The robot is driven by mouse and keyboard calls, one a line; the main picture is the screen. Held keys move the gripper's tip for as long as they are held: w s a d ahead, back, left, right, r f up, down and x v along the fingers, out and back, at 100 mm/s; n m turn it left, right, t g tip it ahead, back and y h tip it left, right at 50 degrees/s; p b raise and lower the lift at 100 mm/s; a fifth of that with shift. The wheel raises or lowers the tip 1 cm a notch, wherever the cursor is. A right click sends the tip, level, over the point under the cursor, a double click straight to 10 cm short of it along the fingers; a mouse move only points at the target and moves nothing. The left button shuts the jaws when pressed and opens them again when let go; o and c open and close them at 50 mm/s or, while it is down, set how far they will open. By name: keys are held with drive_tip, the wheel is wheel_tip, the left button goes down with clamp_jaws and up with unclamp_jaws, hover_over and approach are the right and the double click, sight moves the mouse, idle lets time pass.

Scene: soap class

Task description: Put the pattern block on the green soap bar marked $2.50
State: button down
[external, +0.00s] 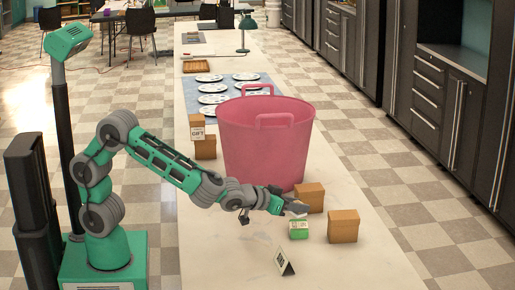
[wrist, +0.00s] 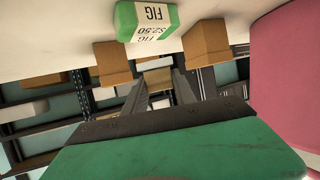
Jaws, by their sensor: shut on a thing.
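The green soap bar (external: 299,230) with a white label lies on the white counter, just below and in front of my gripper in the external view. In the wrist view the green soap bar (wrist: 125,22) is at the top, its label reading "FIG $2.50" upside down. My gripper (external: 296,208) is low over the counter, apart from the soap. In the wrist view my gripper (wrist: 159,82) points toward the middle, shut on a small tan piece (wrist: 158,77) that seems to be the pattern block. Its full shape is hidden.
Brown boxes (external: 343,226) (external: 310,197) stand right of and behind the soap. A big pink bucket (external: 265,150) stands behind my gripper. A small tent sign (external: 284,262) stands in front. Boxes, one marked GIFT (external: 197,132), stand left of the bucket. The counter front is mostly clear.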

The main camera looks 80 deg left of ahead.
sight(294, 214)
drive_tip(key=shift+w+f, duration=0.2)
drive_tip(key=shift+f, duration=1.55)
drive_tip(key=shift+f, duration=0.15)
drive_tip(key=shift+f, duration=0.1)
drive_tip(key=c, duration=1)
unclamp_jaws()
drive_tip(key=shift+r, duration=0.3)
drive_tip(key=b+v, duration=0.1)
drive_tip(key=v, duration=1.1)
